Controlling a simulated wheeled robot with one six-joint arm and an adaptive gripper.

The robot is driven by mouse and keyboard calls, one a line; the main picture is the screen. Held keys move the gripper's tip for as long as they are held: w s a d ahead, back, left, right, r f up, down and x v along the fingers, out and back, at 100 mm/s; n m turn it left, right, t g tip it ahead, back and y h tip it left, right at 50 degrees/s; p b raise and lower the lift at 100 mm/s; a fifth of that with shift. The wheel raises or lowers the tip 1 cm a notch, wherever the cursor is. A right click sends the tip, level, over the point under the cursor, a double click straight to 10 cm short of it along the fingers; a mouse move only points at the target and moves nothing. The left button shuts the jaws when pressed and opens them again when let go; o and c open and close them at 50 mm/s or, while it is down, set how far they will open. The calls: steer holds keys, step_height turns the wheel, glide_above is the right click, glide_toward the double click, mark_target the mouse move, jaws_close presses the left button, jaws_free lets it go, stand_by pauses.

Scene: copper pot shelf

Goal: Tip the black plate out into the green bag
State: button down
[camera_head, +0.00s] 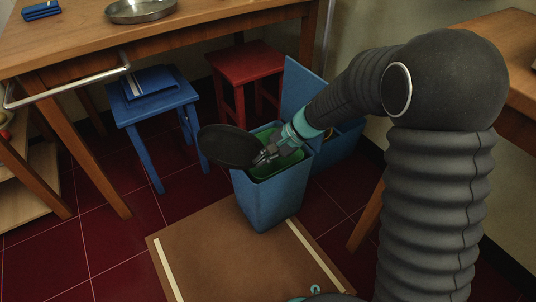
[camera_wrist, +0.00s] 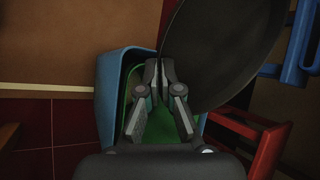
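The black plate (camera_head: 229,146) is held by its edge in my gripper (camera_head: 266,154), which is shut on it. In the head view the plate is tilted, its face turned toward the camera, and sticks out to the left of the blue bin. In the wrist view the plate (camera_wrist: 225,50) fills the upper right beyond the fingertips (camera_wrist: 158,70). The green bag (camera_head: 285,162) lines the open blue bin (camera_head: 268,203). My gripper is over the bin's mouth. Green also shows below the fingers in the wrist view (camera_wrist: 190,130). No contents show on the plate.
A blue stool (camera_head: 160,110) with a blue item on top stands left of the bin, and a red stool (camera_head: 248,65) stands behind. A second blue bin (camera_head: 338,143) is at the right rear. A wooden table (camera_head: 80,35) carries a metal pan (camera_head: 140,10). A brown mat (camera_head: 230,255) lies in front.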

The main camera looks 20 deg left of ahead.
mark_target(252, 166)
steer(key=h+p, duration=0.1)
steer(key=s+a+r+t+p, duration=0.1)
steer(key=shift+s+a+r+t+h+p, duration=0.2)
steer(key=shift+s+r+t+h+p, duration=0.1)
steer(key=shift+h, duration=0.1)
steer(key=shift+s+a+n+t+h+p, duration=0.25)
steer(key=shift+t+h+p, duration=0.25)
steer(key=shift+p, duration=0.7)
steer(key=shift+s+a+p, duration=0.1)
steer(key=shift+p, duration=0.4)
steer(key=shift+f+t+h, duration=0.1)
steer(key=shift+t+h, duration=0.2)
steer(key=shift+p, duration=0.3)
step_height(252, 166, up, 3)
steer(key=p, duration=0.2)
steer(key=shift+p, duration=0.3)
steer(key=shift+r+p, duration=0.35)
steer(key=shift+r, duration=1.2)
steer(key=shift+f, duration=0.1)
